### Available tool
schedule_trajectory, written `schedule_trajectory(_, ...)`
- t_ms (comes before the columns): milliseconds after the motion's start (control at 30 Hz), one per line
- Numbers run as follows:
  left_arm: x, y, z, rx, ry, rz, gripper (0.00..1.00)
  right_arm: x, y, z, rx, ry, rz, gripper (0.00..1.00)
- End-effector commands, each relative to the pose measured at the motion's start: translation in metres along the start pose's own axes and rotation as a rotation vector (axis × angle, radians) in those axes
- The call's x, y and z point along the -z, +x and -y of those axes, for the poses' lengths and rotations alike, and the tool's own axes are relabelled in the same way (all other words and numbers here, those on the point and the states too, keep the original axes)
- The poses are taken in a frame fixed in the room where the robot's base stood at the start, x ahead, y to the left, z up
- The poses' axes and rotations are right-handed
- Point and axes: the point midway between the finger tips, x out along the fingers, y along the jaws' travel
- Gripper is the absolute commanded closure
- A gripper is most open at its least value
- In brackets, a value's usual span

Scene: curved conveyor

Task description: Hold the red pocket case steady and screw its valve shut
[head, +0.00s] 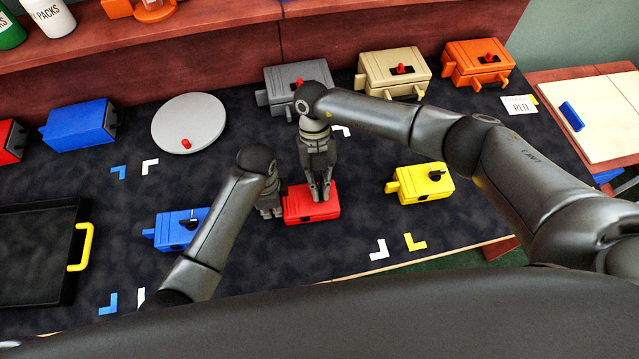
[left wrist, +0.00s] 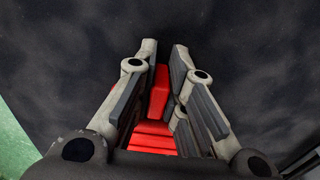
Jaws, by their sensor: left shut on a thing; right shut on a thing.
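The red pocket case (head: 312,212) lies flat on the dark table mat in front of me. My left gripper (head: 272,212) is at the case's left end. In the left wrist view the left gripper (left wrist: 160,95) has its fingers on both sides of the red tab (left wrist: 159,92) of the case and is shut on it. My right gripper (head: 321,196) points straight down onto the top of the case, shut where the valve sits. The valve itself is hidden by the right fingers, so how far it is turned does not show.
A blue case (head: 178,229) stands to the left and a yellow case (head: 424,183) to the right. A black tray (head: 40,250) is at far left. Grey (head: 297,78), tan (head: 394,70) and orange (head: 477,62) cases stand behind. A round grey disc (head: 190,120) lies at back left.

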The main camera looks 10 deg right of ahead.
Motion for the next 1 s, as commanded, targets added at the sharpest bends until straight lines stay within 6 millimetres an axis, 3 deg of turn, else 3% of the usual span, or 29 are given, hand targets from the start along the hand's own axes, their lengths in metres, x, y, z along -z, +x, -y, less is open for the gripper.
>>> schedule_trajectory(333, 0.003, 0.000, -0.001, -0.001, 0.004, -0.005, 1.00, 0.000, -0.002, -0.003, -0.006, -0.007, 0.002, 1.00)
schedule_trajectory(367, 0.003, 0.000, -0.001, -0.001, 0.004, -0.005, 1.00, 0.000, -0.002, -0.003, -0.006, -0.007, 0.002, 0.88)
schedule_trajectory(500, 0.002, 0.000, -0.001, -0.001, 0.004, -0.004, 1.00, 0.000, -0.001, -0.003, -0.005, -0.006, 0.001, 0.70)
schedule_trajectory(833, 0.001, 0.000, 0.000, 0.000, 0.001, -0.002, 1.00, 0.000, -0.002, -0.001, -0.002, -0.003, 0.001, 0.70)
schedule_trajectory(1000, 0.001, -0.001, 0.000, 0.001, 0.001, -0.002, 1.00, -0.001, -0.021, -0.001, -0.001, -0.003, 0.004, 0.70)
